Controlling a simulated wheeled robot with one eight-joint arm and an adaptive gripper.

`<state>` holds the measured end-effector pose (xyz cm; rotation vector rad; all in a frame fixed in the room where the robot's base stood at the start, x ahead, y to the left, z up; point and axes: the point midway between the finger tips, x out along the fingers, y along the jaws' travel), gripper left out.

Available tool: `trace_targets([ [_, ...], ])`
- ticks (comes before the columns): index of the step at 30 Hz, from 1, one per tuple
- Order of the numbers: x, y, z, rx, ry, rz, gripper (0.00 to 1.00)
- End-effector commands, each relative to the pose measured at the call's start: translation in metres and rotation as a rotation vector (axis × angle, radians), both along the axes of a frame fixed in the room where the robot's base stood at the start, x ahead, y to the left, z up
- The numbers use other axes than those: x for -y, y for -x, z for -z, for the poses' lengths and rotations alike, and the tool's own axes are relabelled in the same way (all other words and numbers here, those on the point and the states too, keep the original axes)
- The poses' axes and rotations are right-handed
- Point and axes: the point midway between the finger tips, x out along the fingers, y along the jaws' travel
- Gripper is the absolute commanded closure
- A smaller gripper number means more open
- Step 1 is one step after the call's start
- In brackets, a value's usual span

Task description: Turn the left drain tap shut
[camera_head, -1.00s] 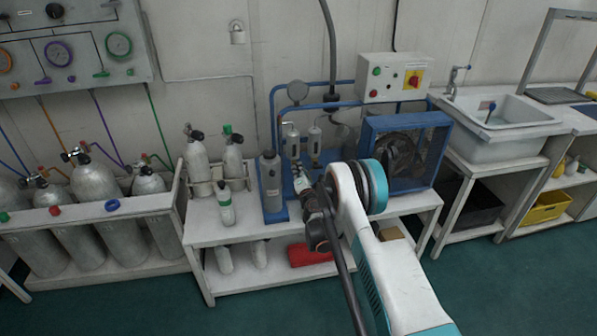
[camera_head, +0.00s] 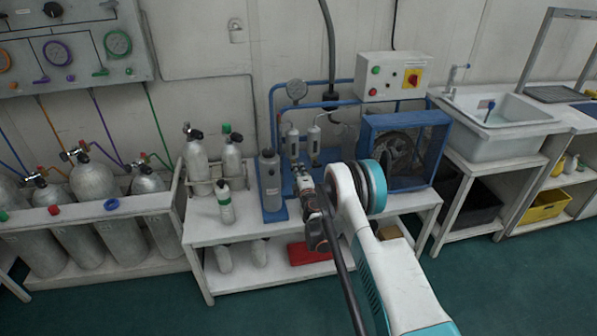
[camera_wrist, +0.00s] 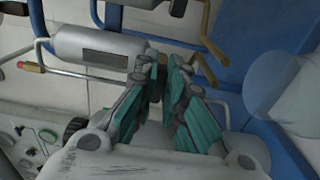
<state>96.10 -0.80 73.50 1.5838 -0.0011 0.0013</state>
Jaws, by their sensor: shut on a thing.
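In the head view, two silver filter cylinders stand side by side on the blue compressor frame: the left filter (camera_head: 292,143) and the right filter (camera_head: 314,143). My gripper (camera_head: 301,174) is at the foot of the left filter. The wrist view is turned sideways, with the left filter (camera_wrist: 95,48) lying across the upper left. There my gripper (camera_wrist: 163,72) has its teal fingers drawn together at the filter's lower end, shut on the left drain tap. The fingers hide most of the tap, so its handle angle is unclear. A brass-coloured piece (camera_wrist: 211,40) shows just beyond the fingertips.
A grey cylinder (camera_head: 270,183) stands close left of my gripper. A blue-framed fan (camera_head: 437,150) is to the right, beside my arm. A small bottle (camera_head: 225,203) stands at the bench's left. The bench's front left (camera_head: 205,232) is clear.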

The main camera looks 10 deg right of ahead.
Motion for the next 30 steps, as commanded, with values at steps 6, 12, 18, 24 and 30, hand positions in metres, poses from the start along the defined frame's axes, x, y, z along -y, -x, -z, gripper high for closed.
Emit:
trace_targets([
  [6, 0.001, 0.001, 0.002, 0.000, -0.003, 0.003, 1.00],
  [12, 0.001, 0.001, 0.002, 0.000, -0.003, 0.003, 0.76],
  [18, 0.001, 0.001, 0.001, 0.000, -0.002, 0.002, 0.70],
  [24, 0.000, 0.002, 0.001, 0.000, -0.002, 0.001, 0.70],
  [30, 0.001, 0.026, 0.000, 0.000, -0.003, 0.001, 0.70],
])
